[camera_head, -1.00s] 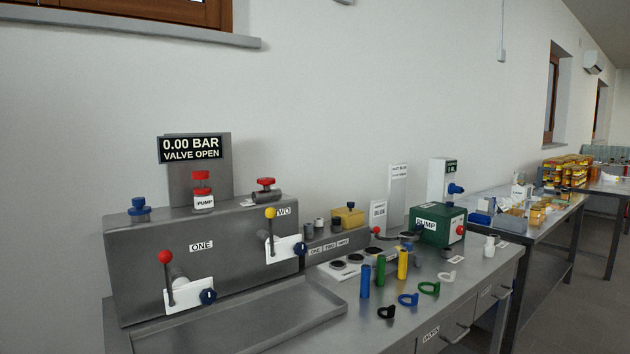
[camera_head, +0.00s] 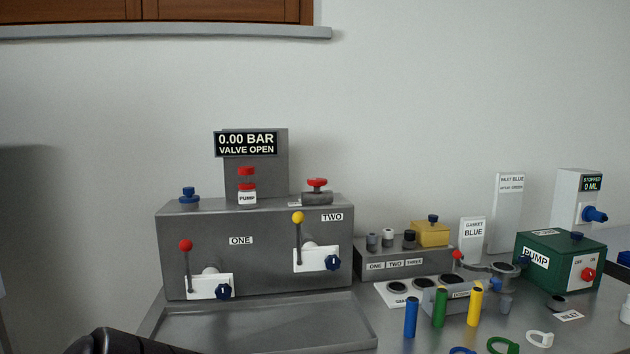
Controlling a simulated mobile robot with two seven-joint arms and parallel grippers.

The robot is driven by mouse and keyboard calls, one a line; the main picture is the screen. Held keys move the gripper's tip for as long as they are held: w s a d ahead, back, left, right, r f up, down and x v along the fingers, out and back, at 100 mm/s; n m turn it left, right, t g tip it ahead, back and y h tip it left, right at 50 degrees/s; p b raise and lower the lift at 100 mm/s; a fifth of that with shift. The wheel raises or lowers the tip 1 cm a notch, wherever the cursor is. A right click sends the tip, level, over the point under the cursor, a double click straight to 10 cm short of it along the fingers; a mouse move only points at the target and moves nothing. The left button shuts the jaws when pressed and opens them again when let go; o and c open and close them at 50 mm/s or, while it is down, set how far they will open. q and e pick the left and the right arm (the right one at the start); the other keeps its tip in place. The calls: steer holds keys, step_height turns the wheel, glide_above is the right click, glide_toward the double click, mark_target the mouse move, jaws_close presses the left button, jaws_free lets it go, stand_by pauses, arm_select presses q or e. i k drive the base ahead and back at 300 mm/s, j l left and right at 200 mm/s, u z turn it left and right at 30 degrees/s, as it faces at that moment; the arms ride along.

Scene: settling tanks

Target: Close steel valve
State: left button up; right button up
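A grey steel box marked ONE and TWO (camera_head: 285,255) stands on the bench. On its top right sits a valve with a red handwheel (camera_head: 317,190) on a grey metal body. A display (camera_head: 246,144) behind the box reads 0.00 BAR, VALVE OPEN. A red-topped part labelled PUMP (camera_head: 247,188) and a blue knob (camera_head: 188,197) also sit on top. The front carries a red-ball lever (camera_head: 187,265) and a yellow-ball lever (camera_head: 299,240), each with a white plate and a dark blue knob. A dark part of my arm shows at the bottom left. Neither gripper is in view.
A shallow metal tray (camera_head: 360,318) lies in front of the box. To the right are blue, green and yellow cylinders (camera_head: 440,308), several rings, a grey block with a yellow box (camera_head: 429,234), and a green pump box (camera_head: 545,262). Bare wall rises behind.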

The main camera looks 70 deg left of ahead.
mark_target(312, 182)
steer(key=i+u, duration=0.2)
steer(key=u, duration=0.2)
steer(key=i+l+u, duration=0.15)
steer(key=u, duration=0.25)
steer(key=i+l+u, duration=0.15)
steer(key=u, duration=0.25)
steer(key=i+l+u, duration=0.1)
steer(key=u, duration=0.3)
steer(key=i+l+u, duration=0.1)
steer(key=u, duration=0.3)
steer(key=l+u, duration=0.25)
steer(key=u, duration=0.15)
steer(key=i, duration=0.05)
